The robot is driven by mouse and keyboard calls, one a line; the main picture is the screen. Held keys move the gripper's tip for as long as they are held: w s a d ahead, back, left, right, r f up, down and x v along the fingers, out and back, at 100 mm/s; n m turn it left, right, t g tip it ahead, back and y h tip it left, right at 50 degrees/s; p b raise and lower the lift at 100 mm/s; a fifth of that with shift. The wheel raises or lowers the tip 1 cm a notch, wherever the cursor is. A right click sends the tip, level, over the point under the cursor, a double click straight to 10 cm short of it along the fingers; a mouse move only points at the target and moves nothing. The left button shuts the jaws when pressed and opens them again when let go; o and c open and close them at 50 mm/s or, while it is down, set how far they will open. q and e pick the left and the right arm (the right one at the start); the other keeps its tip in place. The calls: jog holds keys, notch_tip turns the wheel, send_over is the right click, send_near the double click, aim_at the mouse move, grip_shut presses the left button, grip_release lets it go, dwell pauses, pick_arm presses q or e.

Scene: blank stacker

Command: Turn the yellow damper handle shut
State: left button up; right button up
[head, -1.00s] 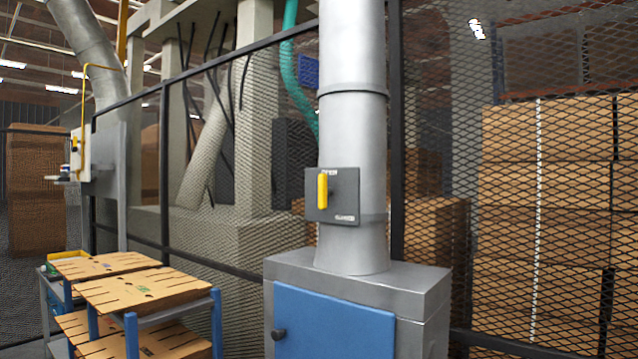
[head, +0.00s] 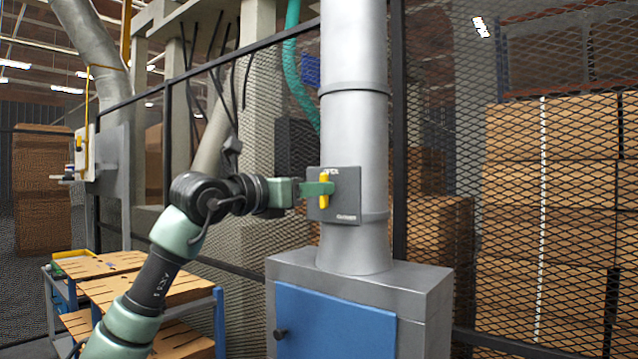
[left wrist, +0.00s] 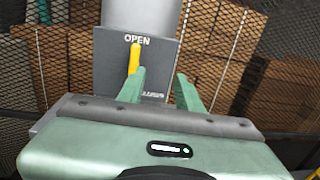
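The yellow damper handle (head: 324,198) stands upright on a dark square plate (head: 348,205) on the grey duct pipe. The plate reads OPEN at the top, and a label at its lower right looks like CLOSED. My left gripper (head: 328,188) reaches in from the left, and its green fingers cross in front of the handle. In the left wrist view the gripper (left wrist: 159,75) has its fingers apart. The handle (left wrist: 135,56) points toward OPEN there, and the left finger covers its lower end. Contact cannot be told. My right gripper is not in view.
The pipe (head: 355,120) rises from a grey cabinet with a blue door (head: 335,325). A cart with slotted cardboard sheets (head: 110,265) stands at lower left, below my left arm. Black mesh fencing (head: 440,150) runs behind, with stacked boxes (head: 550,160) beyond it.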

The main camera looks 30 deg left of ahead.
pick_arm(q)
jog(key=s+a+r+n+y, duration=0.1)
jog(key=a+y, duration=0.1)
jog(key=a, duration=0.2)
jog(key=w+d+p, duration=0.1)
jog(key=w+p, duration=0.2)
jog(key=w, duration=0.4)
jog(key=shift+w, duration=0.35)
jog(key=shift+r, duration=0.1)
grip_shut()
